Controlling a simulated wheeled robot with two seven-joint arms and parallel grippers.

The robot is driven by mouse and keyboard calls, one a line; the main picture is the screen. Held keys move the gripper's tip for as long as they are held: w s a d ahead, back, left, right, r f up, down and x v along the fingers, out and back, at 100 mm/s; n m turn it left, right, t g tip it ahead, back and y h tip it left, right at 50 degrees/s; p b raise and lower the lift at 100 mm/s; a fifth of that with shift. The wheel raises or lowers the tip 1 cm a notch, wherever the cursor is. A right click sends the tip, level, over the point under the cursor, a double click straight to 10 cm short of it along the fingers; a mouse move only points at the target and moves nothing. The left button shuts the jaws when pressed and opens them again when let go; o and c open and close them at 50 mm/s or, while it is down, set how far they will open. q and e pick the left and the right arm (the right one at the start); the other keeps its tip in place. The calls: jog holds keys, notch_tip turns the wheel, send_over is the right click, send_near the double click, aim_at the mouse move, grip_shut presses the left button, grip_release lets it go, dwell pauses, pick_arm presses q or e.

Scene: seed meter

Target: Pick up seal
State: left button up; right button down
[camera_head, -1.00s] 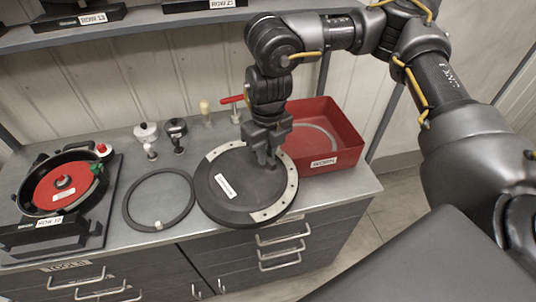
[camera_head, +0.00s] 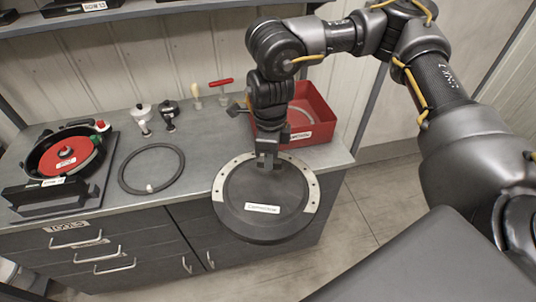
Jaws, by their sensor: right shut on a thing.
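A thin black ring (camera_head: 181,168), which looks like the seal, lies flat on the grey bench top, left of centre, with a small pale tab on its near edge. My right gripper (camera_head: 267,164) is to the right of the ring, apart from it. It is shut on the far rim of a dark round cover (camera_head: 262,190). The cover has a pale drilled metal band and a white label. It hangs tilted over the bench's front edge. My left gripper is not in view.
The red bin (camera_head: 318,110) stands behind the cover at the right. A housing with a red disc (camera_head: 68,158) stands at the left. Small knobbed tools (camera_head: 141,115) stand at the back. The bench (camera_head: 110,205) has clear room around the ring.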

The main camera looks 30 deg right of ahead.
aim_at(276, 176)
jog(key=n, duration=0.2)
jog(key=s+n, duration=0.1)
jog(key=shift+s+f, duration=0.1)
jog(key=shift+f, duration=0.15)
jog(key=f+n, duration=0.1)
jog(key=n, duration=0.3)
jog(key=s+f+n+b, duration=0.1)
jog(key=n, duration=0.3)
jog(key=s+f+n+b, duration=0.1)
jog(key=n, duration=0.3)
jog(key=shift+s+a, duration=0.1)
jog(key=shift+s, duration=0.1)
jog(key=s+f+n+b, duration=0.1)
jog(key=n, duration=0.2)
jog(key=s+f+n+b, duration=0.1)
jog(key=f+n, duration=0.1)
jog(key=n, duration=0.1)
jog(key=s+f+n+b, duration=0.1)
jog(key=f+n+b, duration=0.1)
jog(key=n, duration=0.1)
jog(key=shift+n+h, duration=0.3)
jog(key=shift+n, duration=0.1)
jog(key=shift+s, duration=0.15)
